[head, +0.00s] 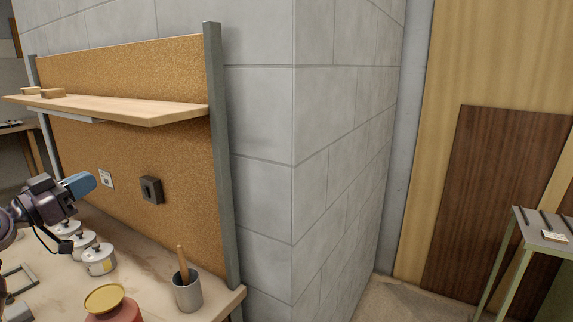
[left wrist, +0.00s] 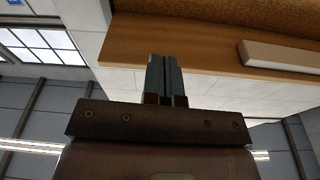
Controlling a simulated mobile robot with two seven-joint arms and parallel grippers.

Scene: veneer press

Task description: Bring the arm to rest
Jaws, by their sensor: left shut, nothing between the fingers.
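My left gripper (head: 80,184) comes in from the left in the head view, above the workbench and in front of the cork board. Its blue fingers are closed together with nothing between them. In the left wrist view the shut fingers (left wrist: 164,78) point toward the underside of the wooden shelf (left wrist: 190,58). A gap to the shelf cannot be judged there. My right gripper is not in view.
The shelf (head: 150,113) juts out above the workbench (head: 150,272). White pots (head: 99,260), a red jar with a yellow lid (head: 105,300) and a grey cup with a brush (head: 188,292) stand on the bench. A block wall (head: 262,150) is to the right.

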